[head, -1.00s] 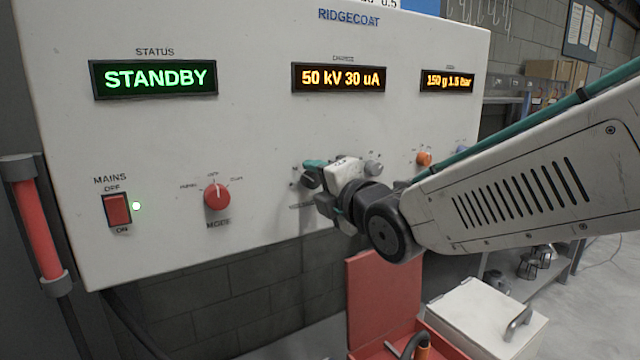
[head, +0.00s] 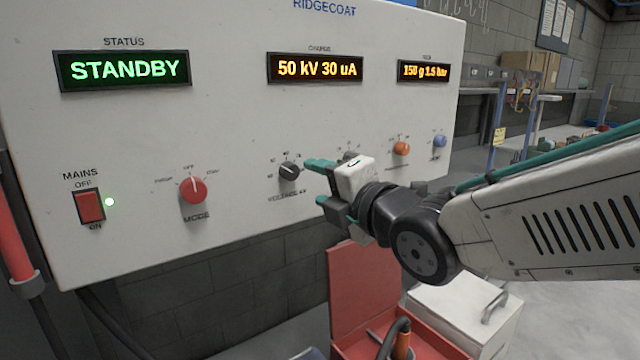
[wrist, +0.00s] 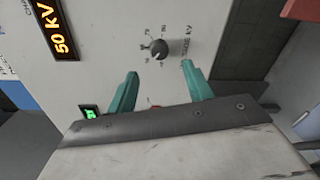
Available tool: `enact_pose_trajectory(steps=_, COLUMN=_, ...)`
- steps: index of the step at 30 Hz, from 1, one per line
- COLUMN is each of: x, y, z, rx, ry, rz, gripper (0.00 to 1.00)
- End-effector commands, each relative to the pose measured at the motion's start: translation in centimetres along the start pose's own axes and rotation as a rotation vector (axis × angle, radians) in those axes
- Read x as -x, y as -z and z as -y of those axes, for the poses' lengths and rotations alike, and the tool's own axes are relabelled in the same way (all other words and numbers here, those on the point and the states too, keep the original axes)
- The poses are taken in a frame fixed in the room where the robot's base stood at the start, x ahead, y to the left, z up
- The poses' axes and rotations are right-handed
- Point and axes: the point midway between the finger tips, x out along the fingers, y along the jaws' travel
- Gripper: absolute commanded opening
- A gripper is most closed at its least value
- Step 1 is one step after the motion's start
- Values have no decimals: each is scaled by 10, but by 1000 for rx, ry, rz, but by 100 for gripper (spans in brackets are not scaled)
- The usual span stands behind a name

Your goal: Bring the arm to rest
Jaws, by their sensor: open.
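My gripper (head: 318,181) is in front of the white control panel (head: 230,110), just right of the dark voltage knob (head: 289,171). In the wrist view its two teal fingers (wrist: 158,92) are spread apart with nothing between them. The voltage knob (wrist: 159,47) shows beyond the fingertips there, apart from them. My arm reaches in from the right side of the head view. The gripper body hides the part of the panel behind it.
The panel has a red mode knob (head: 193,190), a red mains switch (head: 89,207), an orange knob (head: 401,148) and a blue knob (head: 440,141). The status display (head: 122,70) reads STANDBY. Below stand an open red box (head: 362,292) and a white lidded box (head: 466,312).

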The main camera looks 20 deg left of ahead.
Motion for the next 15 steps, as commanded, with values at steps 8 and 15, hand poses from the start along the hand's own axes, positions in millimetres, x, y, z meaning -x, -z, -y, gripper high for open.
enact_pose_trajectory(steps=8, x=0, y=1, z=14, rx=-127, ry=70, rz=0, gripper=51)
enact_pose_trajectory(steps=15, x=56, y=-5, z=113, rx=-700, ry=551, rz=188, gripper=51)
